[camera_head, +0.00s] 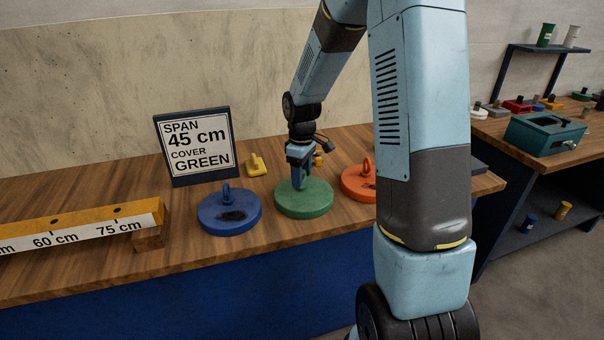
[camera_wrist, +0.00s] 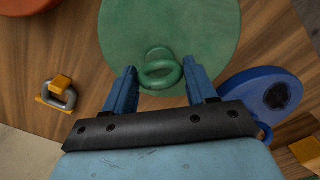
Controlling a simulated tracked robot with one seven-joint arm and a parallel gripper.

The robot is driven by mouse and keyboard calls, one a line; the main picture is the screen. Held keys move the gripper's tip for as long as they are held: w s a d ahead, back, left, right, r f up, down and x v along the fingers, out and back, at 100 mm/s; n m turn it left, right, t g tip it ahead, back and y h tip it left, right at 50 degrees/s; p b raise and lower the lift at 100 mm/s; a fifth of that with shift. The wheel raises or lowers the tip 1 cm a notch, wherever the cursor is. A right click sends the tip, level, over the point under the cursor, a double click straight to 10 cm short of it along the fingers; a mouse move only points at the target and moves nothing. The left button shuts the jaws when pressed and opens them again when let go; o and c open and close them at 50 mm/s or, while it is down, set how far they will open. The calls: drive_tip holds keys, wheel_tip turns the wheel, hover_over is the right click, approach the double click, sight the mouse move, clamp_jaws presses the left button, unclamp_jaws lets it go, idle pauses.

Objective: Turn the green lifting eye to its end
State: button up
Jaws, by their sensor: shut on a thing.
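The green cover (camera_head: 304,200) is a round disc lying on the wooden bench, and it fills the upper middle of the wrist view (camera_wrist: 170,28). Its green lifting eye (camera_wrist: 160,70) is a ring standing at the disc's near edge in the wrist view; in the head view my fingers hide it. My gripper (camera_head: 298,181) points down over the green cover. In the wrist view its two blue fingers (camera_wrist: 161,80) are on either side of the eye, shut on it. A sign (camera_head: 196,145) reads span 45 cm, cover green.
A blue cover (camera_head: 230,213) with its own eye lies left of the green one, and an orange cover (camera_head: 358,183) lies right. A yellow ruled bar (camera_head: 75,228) lies at left.

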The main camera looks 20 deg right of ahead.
drive_tip(key=m, duration=0.4)
drive_tip(key=shift+m, duration=0.3)
drive_tip(key=shift+w+m, duration=0.1)
drive_tip(key=shift+m, duration=2.2)
drive_tip(key=o, duration=1.1)
drive_tip(key=shift+c, duration=0.2)
wheel_tip(320, 180, up, 14)
drive_tip(key=shift+f, duration=0.15)
